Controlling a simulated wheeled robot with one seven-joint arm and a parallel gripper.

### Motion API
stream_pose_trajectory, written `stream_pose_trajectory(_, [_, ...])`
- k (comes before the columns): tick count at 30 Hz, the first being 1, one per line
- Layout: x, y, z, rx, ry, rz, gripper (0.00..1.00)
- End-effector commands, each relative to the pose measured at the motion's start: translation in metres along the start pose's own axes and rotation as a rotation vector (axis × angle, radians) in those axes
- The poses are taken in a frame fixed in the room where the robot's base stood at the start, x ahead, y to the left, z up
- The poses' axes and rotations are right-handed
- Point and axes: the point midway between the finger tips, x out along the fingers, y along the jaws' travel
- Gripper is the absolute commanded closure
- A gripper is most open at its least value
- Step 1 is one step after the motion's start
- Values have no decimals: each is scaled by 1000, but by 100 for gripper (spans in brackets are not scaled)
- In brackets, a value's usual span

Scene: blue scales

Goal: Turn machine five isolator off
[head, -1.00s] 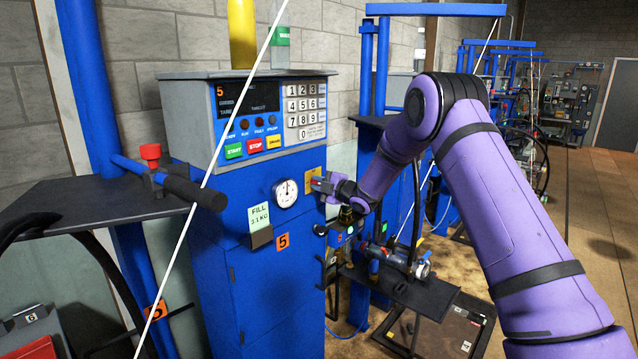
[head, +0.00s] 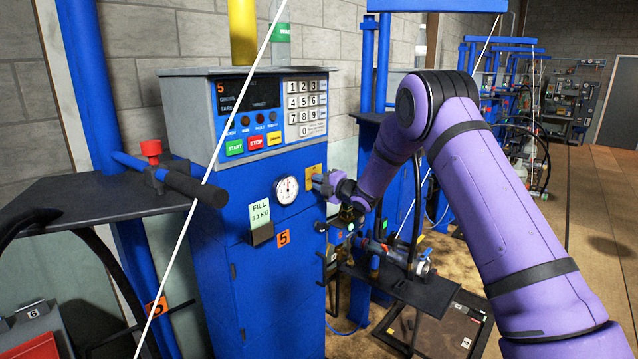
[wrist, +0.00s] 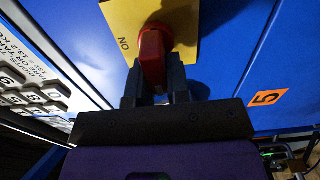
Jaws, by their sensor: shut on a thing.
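Machine five is the blue cabinet (head: 255,285) with an orange 5 tag and a grey control panel on top. Its isolator is a red handle (wrist: 153,48) on a yellow plate (wrist: 118,14), which also shows on the cabinet's right side in the head view (head: 314,176). The word ON stands on the plate left of the handle in the wrist view; no OFF mark shows. My gripper (wrist: 156,78) is shut on the red handle, one finger on each side. In the head view, my gripper (head: 323,183) reaches the plate from the right and hides the handle.
A dial gauge (head: 286,190) and a FILL card (head: 260,214) are on the cabinet front. A dark shelf with fittings (head: 400,285) sits below my forearm. A white cord (head: 209,177) crosses in front at left. Open floor (head: 595,215) lies at right.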

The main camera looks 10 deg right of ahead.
Motion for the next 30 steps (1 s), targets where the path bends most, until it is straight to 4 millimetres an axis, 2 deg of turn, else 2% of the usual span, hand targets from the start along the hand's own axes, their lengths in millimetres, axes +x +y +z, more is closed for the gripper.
stream_pose_trajectory(3, [-1,-2,0,0,-1,-4,100])
stream_pose_trajectory(4, [-1,-2,0,0,0,-4,81])
stream_pose_trajectory(7, [-1,-2,0,0,0,-4,58])
stream_pose_trajectory(15, [-1,-1,0,0,0,-2,57])
stream_pose_trajectory(19, [-8,0,1,1,-1,-2,57])
stream_pose_trajectory(23, [-27,0,1,1,-2,-2,57])
stream_pose_trajectory(30, [-72,0,1,2,-2,-3,57])
